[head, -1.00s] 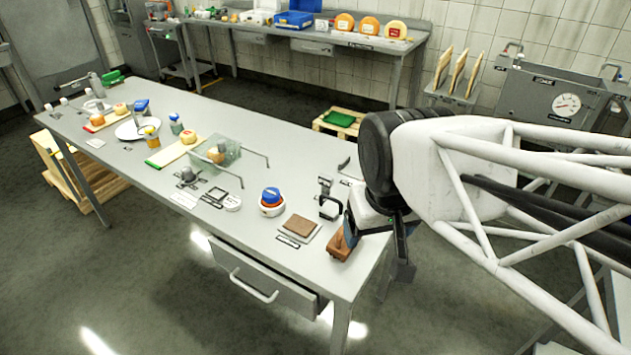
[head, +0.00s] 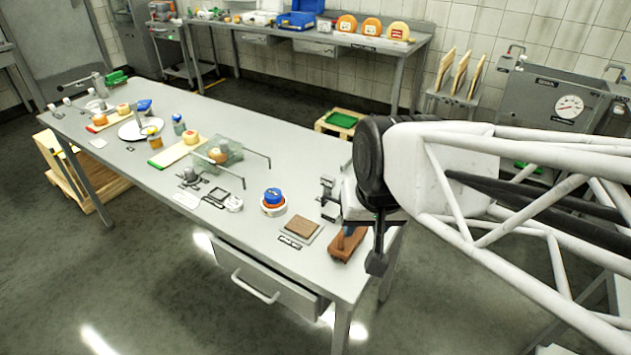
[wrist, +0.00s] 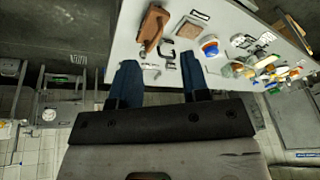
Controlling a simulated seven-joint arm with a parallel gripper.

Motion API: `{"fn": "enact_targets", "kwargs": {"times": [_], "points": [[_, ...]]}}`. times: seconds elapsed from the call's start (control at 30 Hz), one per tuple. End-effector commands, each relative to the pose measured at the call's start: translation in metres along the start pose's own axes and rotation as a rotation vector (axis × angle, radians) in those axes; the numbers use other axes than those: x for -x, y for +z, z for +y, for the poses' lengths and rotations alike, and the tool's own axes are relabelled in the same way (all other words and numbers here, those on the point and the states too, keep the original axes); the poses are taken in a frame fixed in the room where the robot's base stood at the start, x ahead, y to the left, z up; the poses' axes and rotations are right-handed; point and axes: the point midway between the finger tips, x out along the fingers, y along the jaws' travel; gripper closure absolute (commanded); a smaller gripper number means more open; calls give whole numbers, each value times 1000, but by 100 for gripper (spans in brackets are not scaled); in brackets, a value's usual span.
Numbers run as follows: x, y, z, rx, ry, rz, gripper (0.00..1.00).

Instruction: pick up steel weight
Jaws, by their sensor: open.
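A small grey metal piece with a knob on top (head: 190,175) stands on the steel table, left of centre; it looks like the steel weight, but it is too small to be sure. I cannot pick it out surely in the wrist view. My gripper (wrist: 160,62) is open and empty, its two blue-faced fingers apart in the wrist view. In the head view it hangs over the table's right end, beside the brown wooden block (head: 347,246), far to the right of the grey piece.
On the table (head: 255,235) are a brown pad (head: 302,228), a blue-topped round item (head: 273,200), a dark metal stand (head: 329,199), a clear box (head: 228,155) with wire handles, and boards with cheeses (head: 190,142). A drawer (head: 262,277) stands partly open at the front.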

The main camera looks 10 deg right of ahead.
Motion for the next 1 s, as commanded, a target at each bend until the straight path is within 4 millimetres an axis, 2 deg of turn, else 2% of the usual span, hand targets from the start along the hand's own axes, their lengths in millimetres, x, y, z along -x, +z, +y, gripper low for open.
{"fn": "enact_targets", "kwargs": {"times": [0.3,0.5,0.73,1.0], "points": [[-61,-63,-34,-452,-169,167,58],[-103,-102,-45,-804,-276,278,58],[-151,-136,-42,-1213,-380,415,58],[-201,-155,-21,-1639,-479,603,58]]}}
